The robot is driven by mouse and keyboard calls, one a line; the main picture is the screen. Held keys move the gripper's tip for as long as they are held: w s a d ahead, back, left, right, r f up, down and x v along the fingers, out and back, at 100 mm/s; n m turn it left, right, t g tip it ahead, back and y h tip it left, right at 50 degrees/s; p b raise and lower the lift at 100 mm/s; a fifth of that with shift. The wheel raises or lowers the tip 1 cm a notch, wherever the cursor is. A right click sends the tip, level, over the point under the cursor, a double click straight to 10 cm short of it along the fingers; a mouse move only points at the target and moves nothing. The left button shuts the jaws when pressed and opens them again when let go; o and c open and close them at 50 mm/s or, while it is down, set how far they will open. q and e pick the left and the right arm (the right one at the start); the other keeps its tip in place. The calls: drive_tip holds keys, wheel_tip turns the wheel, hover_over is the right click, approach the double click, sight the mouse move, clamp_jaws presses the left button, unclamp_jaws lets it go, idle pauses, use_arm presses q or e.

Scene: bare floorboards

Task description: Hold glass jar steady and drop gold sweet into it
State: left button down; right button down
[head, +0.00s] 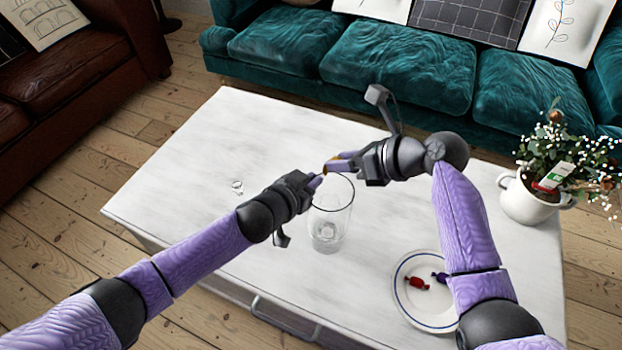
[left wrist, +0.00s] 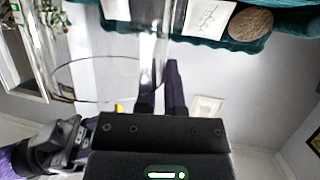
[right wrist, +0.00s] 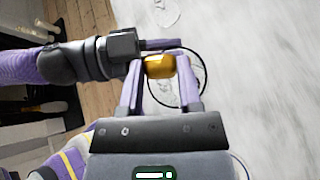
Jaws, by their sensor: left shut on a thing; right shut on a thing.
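The clear glass jar (head: 328,222) stands upright on the white table, with something pale at its bottom. My left gripper (head: 317,182) is at the left side of its rim, shut on the jar's wall; the left wrist view shows the jar (left wrist: 105,72) against the fingers (left wrist: 162,80). My right gripper (head: 338,165) is shut on the gold sweet (right wrist: 160,66), which sits between its fingertips (right wrist: 160,62). In the right wrist view the sweet overlaps the jar's round rim (right wrist: 205,88), so it is over or very near the opening. The sweet's lower side is hidden.
A blue-rimmed plate (head: 428,318) at the front right holds a red sweet (head: 417,283) and a purple sweet (head: 440,278), partly behind my right arm. A small clear glass piece (head: 237,187) lies left of the jar. A potted plant (head: 535,200) stands at the right.

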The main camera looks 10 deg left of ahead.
use_arm(q)
drive_tip(key=shift+s+a+f, duration=0.1)
drive_tip(key=shift+s+f, duration=0.1)
drive_tip(key=shift+f, duration=0.2)
use_arm(e)
wheel_tip(320, 180, down, 4)
drive_tip(key=shift+r, duration=0.2)
drive_tip(key=shift+c, duration=1)
unclamp_jaws()
drive_tip(key=v, duration=1.2)
drive_tip(key=shift+s, duration=0.15)
use_arm(q)
drive_tip(key=c, duration=0.6)
unclamp_jaws()
drive_tip(key=shift+c, duration=0.2)
drive_tip(key=shift+w+r, duration=0.1)
